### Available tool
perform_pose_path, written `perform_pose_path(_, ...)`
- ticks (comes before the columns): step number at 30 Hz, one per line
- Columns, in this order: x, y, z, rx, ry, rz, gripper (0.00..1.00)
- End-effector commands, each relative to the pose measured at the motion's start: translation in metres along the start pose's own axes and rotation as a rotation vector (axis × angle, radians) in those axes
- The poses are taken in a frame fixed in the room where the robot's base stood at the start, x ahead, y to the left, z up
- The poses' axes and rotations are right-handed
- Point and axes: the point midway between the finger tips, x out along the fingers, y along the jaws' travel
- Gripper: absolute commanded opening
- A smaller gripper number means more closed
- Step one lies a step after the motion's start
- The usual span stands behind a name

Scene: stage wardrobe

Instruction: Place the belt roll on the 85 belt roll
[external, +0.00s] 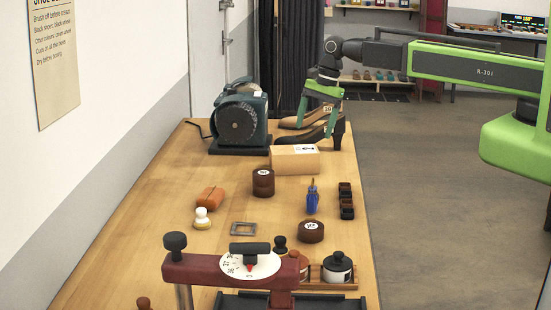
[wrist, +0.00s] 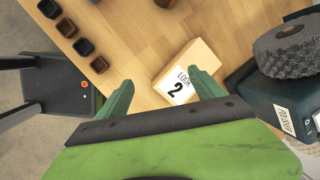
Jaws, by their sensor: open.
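Two dark brown rolls with white labels stand on the wooden bench in the external view. One roll (external: 263,188) is farther back and looks tall, perhaps two stacked. The other roll (external: 311,235) is lower and nearer the camera, at the right. The label numbers are too small to read surely. My gripper (external: 318,124) is open and empty, high over the back of the bench by the shoes, apart from both rolls. In the wrist view the gripper (wrist: 160,82) frames a wooden block (wrist: 202,62) labelled LOOK 2. A brown edge at that view's top may be a roll.
A dark green grinding machine (external: 240,118) stands back left.

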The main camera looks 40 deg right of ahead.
Motion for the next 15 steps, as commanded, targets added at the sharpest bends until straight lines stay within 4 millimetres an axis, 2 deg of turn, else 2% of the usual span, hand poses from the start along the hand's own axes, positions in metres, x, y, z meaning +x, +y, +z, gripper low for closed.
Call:
perform_pose_path(1,-0.01,0.025,-0.036,-0.136,0.032,0.017,0.78)
perform_pose_path(3,-0.022,0.055,-0.081,-0.372,0.069,0.058,0.78)
perform_pose_path(6,-0.038,0.099,-0.135,-0.683,0.097,0.132,0.78)
perform_pose_path(10,-0.054,0.144,-0.18,-0.987,0.091,0.219,0.78)
perform_pose_path(12,-0.059,0.159,-0.193,-1.091,0.081,0.249,0.78)
perform_pose_path(15,-0.063,0.169,-0.202,-1.169,0.071,0.272,0.78)
